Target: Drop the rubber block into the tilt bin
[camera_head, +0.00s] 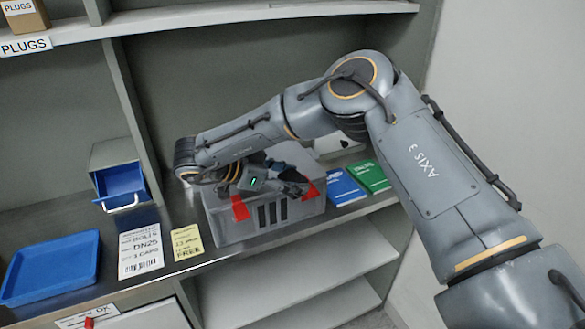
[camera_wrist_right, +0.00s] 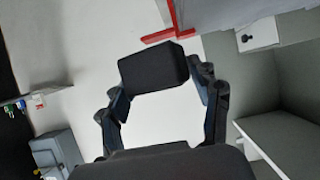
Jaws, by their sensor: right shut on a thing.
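My right gripper (camera_head: 290,182) is over the grey crate with red clips (camera_head: 262,228) in the head view. In the right wrist view it (camera_wrist_right: 155,85) is shut on a black rubber block (camera_wrist_right: 153,66), which sits between its fingertips. In the head view I cannot tell the block apart from the dark fingers. The blue tilt bin (camera_head: 124,188) is in a grey housing at the left, tipped forward with a pale handle. The gripper is well to the right of it. My left gripper is in neither view.
A blue tray (camera_head: 50,268) lies at the left of the counter. A white card (camera_head: 140,252) and a yellow note (camera_head: 187,243) lie below the bin. Blue (camera_head: 345,189) and green (camera_head: 369,176) books are right of the crate. An upright panel (camera_head: 138,110) stands between bin and crate.

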